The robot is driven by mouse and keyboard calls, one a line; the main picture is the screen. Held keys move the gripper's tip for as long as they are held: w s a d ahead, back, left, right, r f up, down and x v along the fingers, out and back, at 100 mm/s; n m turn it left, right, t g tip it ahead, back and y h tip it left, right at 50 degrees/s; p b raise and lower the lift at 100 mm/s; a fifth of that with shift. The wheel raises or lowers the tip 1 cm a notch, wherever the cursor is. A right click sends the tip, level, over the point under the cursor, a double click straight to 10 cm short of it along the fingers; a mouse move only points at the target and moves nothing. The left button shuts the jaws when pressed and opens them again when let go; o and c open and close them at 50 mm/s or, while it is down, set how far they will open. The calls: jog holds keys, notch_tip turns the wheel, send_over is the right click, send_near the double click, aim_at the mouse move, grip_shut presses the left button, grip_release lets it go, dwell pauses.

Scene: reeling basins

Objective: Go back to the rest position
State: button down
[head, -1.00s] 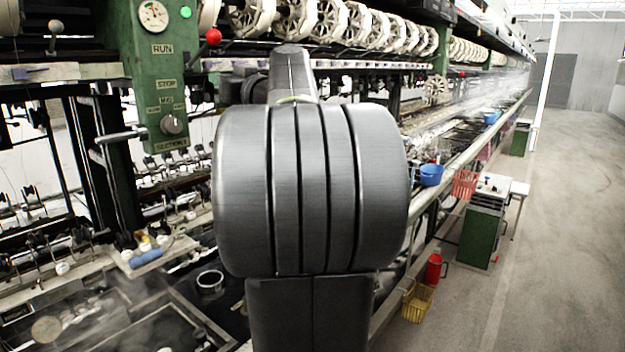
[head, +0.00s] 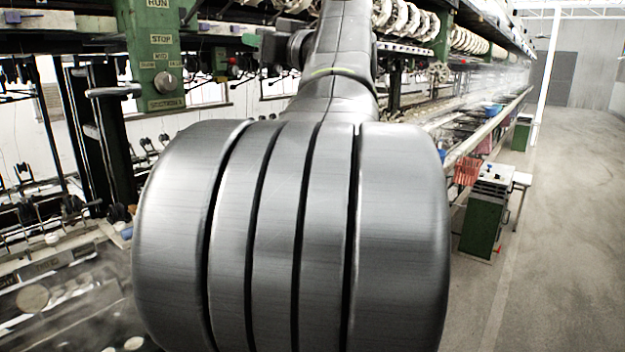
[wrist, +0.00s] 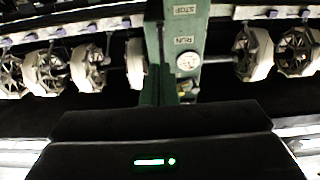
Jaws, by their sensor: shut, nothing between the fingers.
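My gripper (wrist: 160,125) shows in the wrist view as a wide dark block along the bottom edge, with a small green light on it. It is shut with nothing in it. It is raised in front of the reeling machine and apart from it, facing the green control post (wrist: 183,50) and the white reels (wrist: 88,68). In the head view my large ribbed grey arm joint fills the lower middle, and my forearm points toward the machine. My gripper is hidden in the head view.
The green control post (head: 155,55) stands at the upper left, above steaming basins (head: 55,300). A green cabinet (head: 485,222) and a red basket (head: 467,170) stand along the machine's right side. The grey floor (head: 565,230) at right is clear.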

jog(key=r+p+x, duration=0.2)
jog(key=p+x, duration=1)
jog(key=p, duration=0.1)
notch_tip(320, 180, down, 6)
jog(key=b, duration=0.1)
jog(key=shift+w+a+f, duration=0.2)
jog(key=shift+a+f, duration=0.05)
jog(key=shift+a, duration=0.05)
dwell(0.4)
jog(key=shift+s, duration=0.1)
